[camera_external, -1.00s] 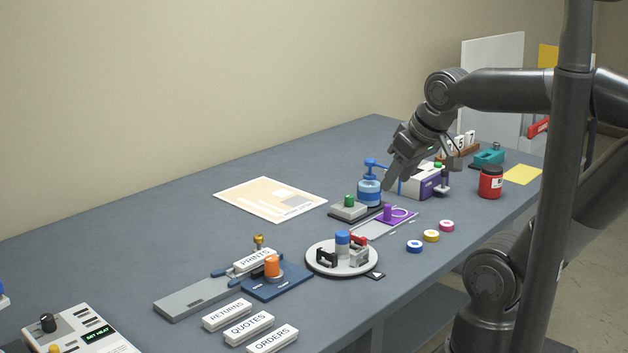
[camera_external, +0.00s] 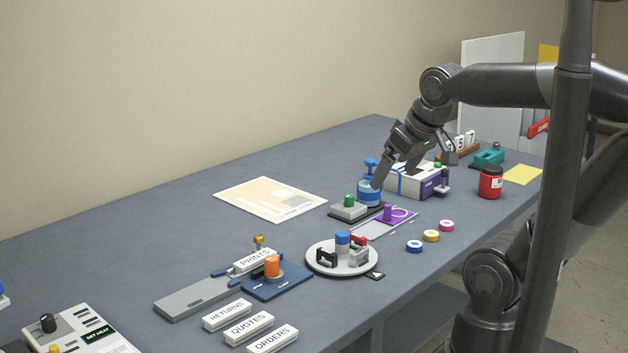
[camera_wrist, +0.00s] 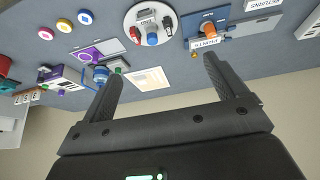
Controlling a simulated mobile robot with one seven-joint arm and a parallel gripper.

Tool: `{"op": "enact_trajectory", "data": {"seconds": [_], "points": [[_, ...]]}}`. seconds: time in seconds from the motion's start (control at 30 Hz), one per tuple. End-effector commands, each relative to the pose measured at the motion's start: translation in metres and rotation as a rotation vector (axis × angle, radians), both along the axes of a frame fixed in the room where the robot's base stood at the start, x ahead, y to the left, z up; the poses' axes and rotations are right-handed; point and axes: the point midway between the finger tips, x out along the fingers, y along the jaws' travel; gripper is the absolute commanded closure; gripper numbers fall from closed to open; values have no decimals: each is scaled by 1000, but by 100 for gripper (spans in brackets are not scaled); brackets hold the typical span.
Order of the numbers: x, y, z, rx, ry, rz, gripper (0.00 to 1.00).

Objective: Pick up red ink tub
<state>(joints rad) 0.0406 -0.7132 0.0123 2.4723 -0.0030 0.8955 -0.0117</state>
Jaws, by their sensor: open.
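The red ink tub (camera_external: 490,183) is a red jar with a dark lid and a small white label. It stands upright near the right end of the bench in the external view. My gripper (camera_external: 391,176) is open and empty, well to the left of the tub. In that view it overlaps the blue pump bottle (camera_external: 369,190); I cannot tell the gap between them. In the wrist view my gripper (camera_wrist: 162,70) has its fingers wide apart with nothing between them. A red patch shows at that view's left edge, but I cannot tell whether it is the tub.
The bench around the cream sheet (camera_external: 262,195) is open.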

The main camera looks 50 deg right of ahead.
Motion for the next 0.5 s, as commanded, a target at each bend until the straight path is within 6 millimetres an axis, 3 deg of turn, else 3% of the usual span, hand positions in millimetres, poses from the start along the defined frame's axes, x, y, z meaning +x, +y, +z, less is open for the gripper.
{"op": "enact_trajectory", "data": {"seconds": [0.27, 0.5], "points": [[71, -63, 17, -76, 52, -128, 10], [129, -149, 15, -109, 102, -227, 10]]}}
